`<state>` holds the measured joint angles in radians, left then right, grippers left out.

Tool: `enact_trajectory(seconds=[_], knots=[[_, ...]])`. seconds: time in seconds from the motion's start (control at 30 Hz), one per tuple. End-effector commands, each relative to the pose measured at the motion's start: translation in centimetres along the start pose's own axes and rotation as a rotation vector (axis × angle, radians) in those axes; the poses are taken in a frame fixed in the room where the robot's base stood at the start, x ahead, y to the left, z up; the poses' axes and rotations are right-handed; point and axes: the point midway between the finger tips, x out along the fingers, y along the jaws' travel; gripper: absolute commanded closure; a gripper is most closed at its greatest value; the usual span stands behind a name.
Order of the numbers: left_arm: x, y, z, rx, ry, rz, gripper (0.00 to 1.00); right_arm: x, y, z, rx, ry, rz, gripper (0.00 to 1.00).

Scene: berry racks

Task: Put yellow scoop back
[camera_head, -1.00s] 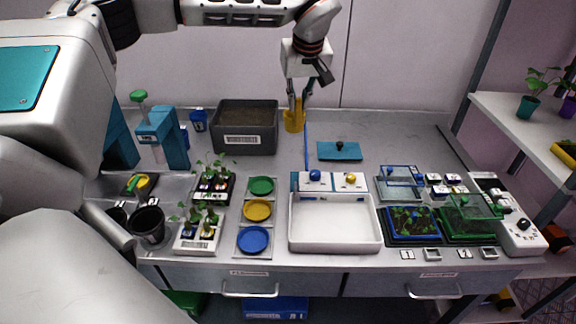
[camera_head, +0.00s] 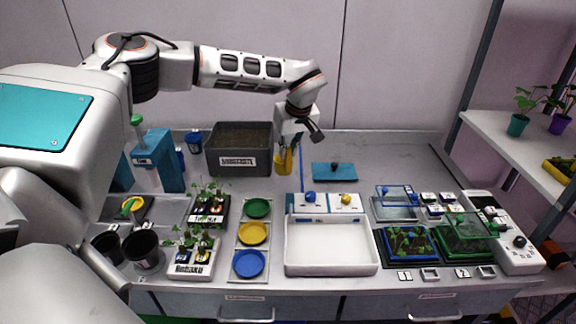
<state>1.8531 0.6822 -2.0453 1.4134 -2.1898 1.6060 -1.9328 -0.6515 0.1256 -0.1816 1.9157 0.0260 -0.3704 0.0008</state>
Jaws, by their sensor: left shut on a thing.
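The yellow scoop (camera_head: 281,163) is at my left gripper (camera_head: 285,151), just right of the grey substrate bin. My left gripper comes down from above and is shut on the scoop; the fingers partly cover it. Whether the scoop touches the table is hard to tell. My right gripper is not in view.
The grey bin (camera_head: 239,162) stands close left of the scoop. A thin blue upright rod (camera_head: 302,170) is close right. In front are a white tray (camera_head: 330,271) and a column of green, yellow and blue dishes (camera_head: 252,234). A teal flat block (camera_head: 335,172) lies to the right.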

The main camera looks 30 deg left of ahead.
Motion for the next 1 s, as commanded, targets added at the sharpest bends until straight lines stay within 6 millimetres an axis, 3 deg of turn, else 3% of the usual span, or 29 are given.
enact_trajectory(seconds=[0.27,0.53,0.93,0.97,1.0], knots=[[1.9,0.0,0.8,0.0,0.0,0.0,1.0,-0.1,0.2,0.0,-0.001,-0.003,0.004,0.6],[5.2,-0.1,2.1,0.001,0.0,-0.001,1.0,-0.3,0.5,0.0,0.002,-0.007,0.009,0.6],[5.7,0.0,2.4,0.0,0.001,0.001,1.0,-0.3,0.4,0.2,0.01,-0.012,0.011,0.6],[5.6,0.0,2.3,0.0,0.001,0.001,0.79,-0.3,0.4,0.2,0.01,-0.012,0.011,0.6],[5.6,0.0,2.3,0.0,0.001,0.001,0.7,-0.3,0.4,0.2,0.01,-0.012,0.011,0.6]])
